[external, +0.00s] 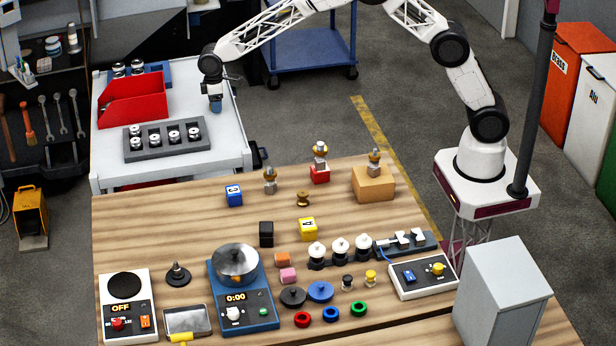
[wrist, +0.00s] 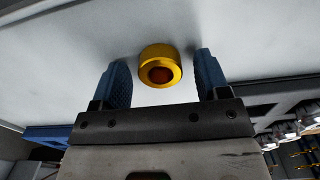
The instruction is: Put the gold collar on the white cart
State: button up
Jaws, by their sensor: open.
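The gold collar (wrist: 159,66) shows in the wrist view as a short ring with a dark bore, against the white top of the cart (wrist: 60,60). It appears to rest on that top. My gripper (wrist: 163,76) is open, with one blue finger on each side of the collar and a visible gap on both sides. In the external view my gripper (external: 215,105) points down, low over the right part of the white cart (external: 223,133). The collar cannot be made out there.
On the cart, a red bin (external: 132,100) and a grey tray (external: 166,150) with several metal parts stand left of my gripper. The cart's right edge is close. The wooden table (external: 130,220) in front holds blocks, scales and small rings. A blue cart (external: 310,50) stands behind.

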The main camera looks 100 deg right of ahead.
jog(key=shift+r, duration=0.15)
notch_tip(320, 180, up, 12)
dwell(0.8)
dwell(0.7)
jog(key=s+a+r, duration=0.5)
jog(key=s+a, duration=0.2)
jog(key=s, duration=0.2)
jog(key=s+a+r+t, duration=0.1)
jog(key=s+a+r, duration=0.45)
jog(key=s, duration=0.45)
jog(key=s+a+r, duration=0.5)
jog(key=s+a, duration=0.2)
jog(key=s, duration=0.2)
jog(key=s+a+f, duration=0.2)
jog(key=s+a, duration=0.1)
jog(key=s, duration=0.9)
jog(key=s+a+f+t, duration=0.1)
jog(key=s+a, duration=0.3)
jog(key=s, duration=0.8)
jog(key=s+a+f, duration=0.3)
jog(key=s+a, duration=0.1)
jog(key=s, duration=0.8)
jog(key=shift+f+t, duration=0.3)
jog(key=shift+f, duration=0.1)
